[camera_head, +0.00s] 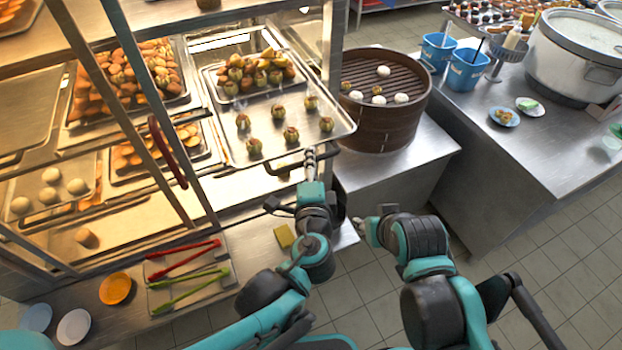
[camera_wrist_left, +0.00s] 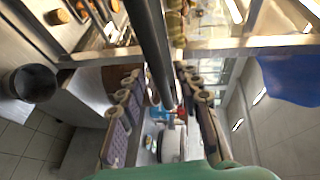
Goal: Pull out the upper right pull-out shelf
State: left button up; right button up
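The upper right pull-out shelf (camera_head: 225,147) is a metal tray in the lit cabinet, with a small tray of pastries and several separate ones on it. Its front right corner shows in front of the cabinet's right post. A dark handle (camera_head: 284,167) runs along its front edge. My left gripper (camera_head: 292,183) is at this handle, its fingers spread. In the left wrist view a dark bar (camera_wrist_left: 152,45), apparently the handle, runs between the separated fingers of my left gripper (camera_wrist_left: 158,88). My right gripper (camera_head: 372,220) hangs low beside the left arm, apart from the shelf; its finger opening is unclear.
A round steamer (camera_head: 385,130) with buns stands right of the cabinet. Red tongs (camera_head: 185,260) and green tongs (camera_head: 190,290) lie on a tray on the counter below. A yellow block (camera_head: 283,236) sits near the counter edge. Open floor (camera_head: 570,270) lies to the right.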

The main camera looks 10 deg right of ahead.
pick_arm(q)
jog(key=v, duration=1)
jog(key=shift+s, duration=0.3)
jog(key=s+a+f+n+g+b, duration=0.1)
jog(key=a+f+n+g+b, duration=0.1)
jog(key=a+f+n+g, duration=0.2)
jog(key=s+a+f+n+g+y+b, duration=0.1)
jog(key=a+f+n+g+b, duration=0.2)
jog(key=a+f+n, duration=0.7)
jog(key=a+n+g, duration=0.1)
jog(key=a+n, duration=0.3)
jog(key=a, duration=0.4)
jog(key=shift+a+g, duration=0.15)
jog(key=shift+g, duration=0.15)
jog(key=shift+a+f, duration=0.1)
jog(key=shift+f, duration=0.1)
